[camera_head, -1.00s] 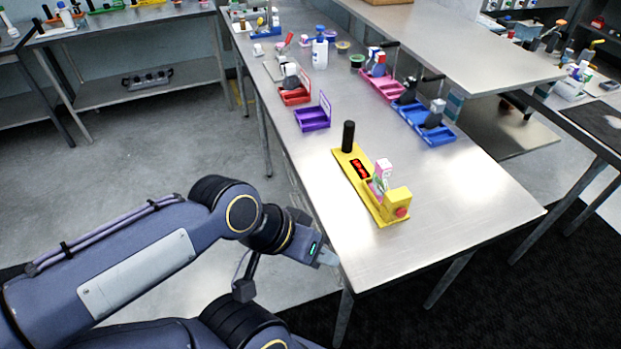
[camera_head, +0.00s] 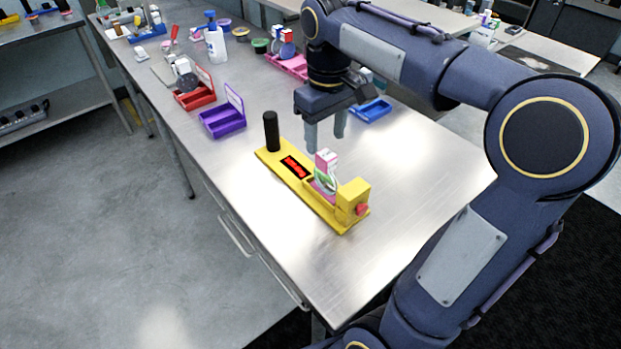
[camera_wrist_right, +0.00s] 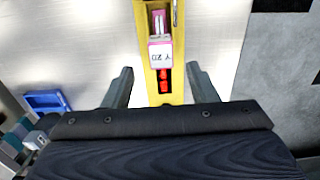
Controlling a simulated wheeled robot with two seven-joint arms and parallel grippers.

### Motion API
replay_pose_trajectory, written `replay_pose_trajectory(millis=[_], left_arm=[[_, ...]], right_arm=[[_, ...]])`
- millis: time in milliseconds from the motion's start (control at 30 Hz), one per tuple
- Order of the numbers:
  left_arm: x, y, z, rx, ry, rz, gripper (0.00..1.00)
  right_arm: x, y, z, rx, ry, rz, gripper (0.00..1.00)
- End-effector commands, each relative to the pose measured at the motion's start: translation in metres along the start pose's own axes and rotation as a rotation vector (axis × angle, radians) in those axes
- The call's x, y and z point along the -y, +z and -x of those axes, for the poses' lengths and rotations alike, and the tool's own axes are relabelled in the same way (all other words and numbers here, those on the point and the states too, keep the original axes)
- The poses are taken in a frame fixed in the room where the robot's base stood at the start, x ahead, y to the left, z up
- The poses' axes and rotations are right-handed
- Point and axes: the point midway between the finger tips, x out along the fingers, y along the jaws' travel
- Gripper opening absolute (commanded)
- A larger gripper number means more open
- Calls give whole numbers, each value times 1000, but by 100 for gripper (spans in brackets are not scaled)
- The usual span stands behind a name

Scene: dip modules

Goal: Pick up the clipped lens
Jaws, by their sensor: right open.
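A yellow fixture (camera_head: 330,212) stands on the steel table, with a black post at one end, a red display in the middle and a block with a red knob at the other end. The clipped lens (camera_head: 326,163), a pink-and-white labelled clip with a clear round part below, sits upright in the fixture's slot. It also shows in the right wrist view (camera_wrist_right: 160,53). My right gripper (camera_head: 325,143) points down, open and empty, just above and behind the clip. In the right wrist view its fingers (camera_wrist_right: 160,70) stand apart on either side of the fixture. My left gripper is out of view.
A purple tray (camera_head: 222,122), a red tray (camera_head: 193,98) and a blue tray (camera_head: 372,109) stand farther back. A white bottle with a blue cap (camera_head: 215,46) and small cups stand behind them. The table in front of the fixture is clear.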

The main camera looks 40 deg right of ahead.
Motion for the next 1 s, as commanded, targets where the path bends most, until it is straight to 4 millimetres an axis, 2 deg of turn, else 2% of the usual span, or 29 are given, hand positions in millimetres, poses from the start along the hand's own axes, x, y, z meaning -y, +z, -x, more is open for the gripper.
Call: replay_pose_trajectory(millis=[533,833,867,1000], left_arm=[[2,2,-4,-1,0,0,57],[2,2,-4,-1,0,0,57],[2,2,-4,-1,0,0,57],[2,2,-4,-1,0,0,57]], right_arm=[[3,4,-68,5,1,-1,53],[3,4,-74,2,1,-1,53],[3,4,-74,2,1,-1,51],[3,4,-74,2,1,-1,33]])
